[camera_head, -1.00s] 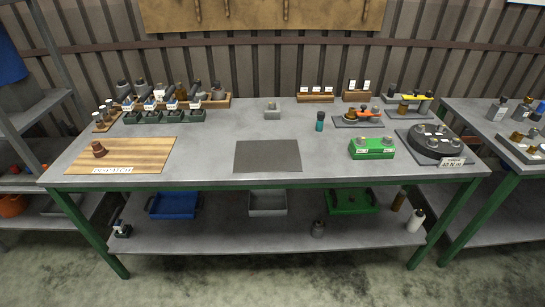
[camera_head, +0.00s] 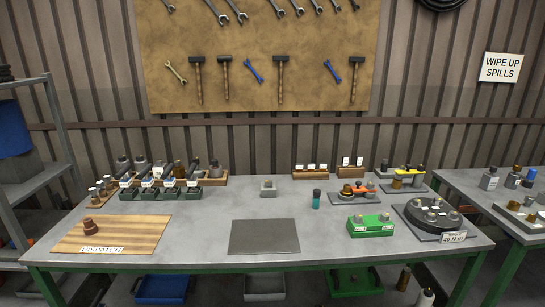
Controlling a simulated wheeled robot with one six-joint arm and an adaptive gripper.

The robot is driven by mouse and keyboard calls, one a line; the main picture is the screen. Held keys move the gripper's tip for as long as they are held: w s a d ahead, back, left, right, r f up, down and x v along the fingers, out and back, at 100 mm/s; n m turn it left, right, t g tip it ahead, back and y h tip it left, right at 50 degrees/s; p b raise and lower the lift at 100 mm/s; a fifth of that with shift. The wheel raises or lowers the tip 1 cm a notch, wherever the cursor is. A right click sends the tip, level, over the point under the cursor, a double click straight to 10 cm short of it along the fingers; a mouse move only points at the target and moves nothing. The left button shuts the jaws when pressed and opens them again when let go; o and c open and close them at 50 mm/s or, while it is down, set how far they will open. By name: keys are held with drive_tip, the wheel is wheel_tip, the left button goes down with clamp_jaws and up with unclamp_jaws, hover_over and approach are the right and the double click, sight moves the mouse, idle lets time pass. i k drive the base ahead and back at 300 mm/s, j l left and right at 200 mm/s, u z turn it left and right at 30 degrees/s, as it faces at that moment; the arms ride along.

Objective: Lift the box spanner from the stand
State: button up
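My gripper is not in view. I cannot tell surely which item is the box spanner. A teal cylinder with a dark top (camera_head: 316,199) stands upright on the grey bench. Behind it to the right, an orange tool (camera_head: 362,187) lies across parts on a grey plate. Farther back right, a yellow tool (camera_head: 409,170) lies across another group of parts. A small grey block (camera_head: 268,188) with a raised part stands at the back middle; whether it is a stand is too small to tell.
The bench (camera_head: 200,228) holds a wooden board (camera_head: 130,234), a dark mat (camera_head: 264,237), a green block (camera_head: 371,225) and a round black fixture (camera_head: 433,216). Crowded racks stand back left. A second bench (camera_head: 468,184) is at right. Bare bench surrounds the mat.

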sight(192, 182)
drive_tip(key=j, duration=0.8)
drive_tip(key=i+j, duration=0.15)
drive_tip(key=j, duration=0.65)
drive_tip(key=k+u, duration=0.05)
